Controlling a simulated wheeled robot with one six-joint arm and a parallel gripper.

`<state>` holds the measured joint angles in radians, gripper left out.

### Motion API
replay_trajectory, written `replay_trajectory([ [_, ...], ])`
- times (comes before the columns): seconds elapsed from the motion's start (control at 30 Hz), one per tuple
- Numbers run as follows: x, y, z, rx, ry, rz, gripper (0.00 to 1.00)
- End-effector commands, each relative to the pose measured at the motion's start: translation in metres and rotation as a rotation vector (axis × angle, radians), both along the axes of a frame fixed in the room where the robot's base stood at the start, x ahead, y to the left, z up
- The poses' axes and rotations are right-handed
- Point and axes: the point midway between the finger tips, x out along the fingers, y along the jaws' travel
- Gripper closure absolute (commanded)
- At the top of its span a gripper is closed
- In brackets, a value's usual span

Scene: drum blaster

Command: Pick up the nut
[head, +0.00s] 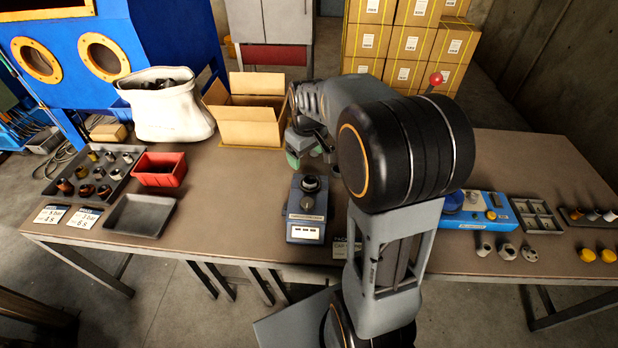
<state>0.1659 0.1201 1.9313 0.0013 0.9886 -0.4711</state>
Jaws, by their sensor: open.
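Three small grey metal parts lie on the table in front of the blue device at right; the middle one (507,251) looks most like a nut, but I cannot tell for sure. The left one (482,249) is taller and the right one (529,254) is flat and disc-like. My gripper (312,158) is open, over the table behind the dark blue instrument (306,228), well to the left of these parts. It is partly hidden by my arm. I see nothing between its fingers.
A dark tray with several round parts (72,188), a red bin (160,170) and an empty grey tray (139,215) stand at left. An open cardboard box (250,125) and white sack (168,108) stand behind. The blue device (470,215) and a compartment tray (537,216) are at right.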

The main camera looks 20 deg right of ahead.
Motion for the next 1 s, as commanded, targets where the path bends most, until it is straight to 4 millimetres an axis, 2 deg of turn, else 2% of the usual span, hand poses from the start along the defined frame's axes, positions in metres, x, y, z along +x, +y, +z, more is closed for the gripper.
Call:
replay_trajectory([
  [0.1, 0.028, -0.02, -0.015, 0.002, 0.048, 0.054, 0.21],
  [0.33, 0.054, -0.04, -0.041, 0.008, 0.095, 0.124, 0.21],
  [0.7, 0.058, -0.043, -0.104, 0.01, 0.105, 0.141, 0.21],
  [0.83, 0.058, -0.043, -0.12, 0.01, 0.104, 0.14, 0.21],
  [1.0, 0.058, -0.043, -0.13, 0.009, 0.103, 0.14, 0.21],
])
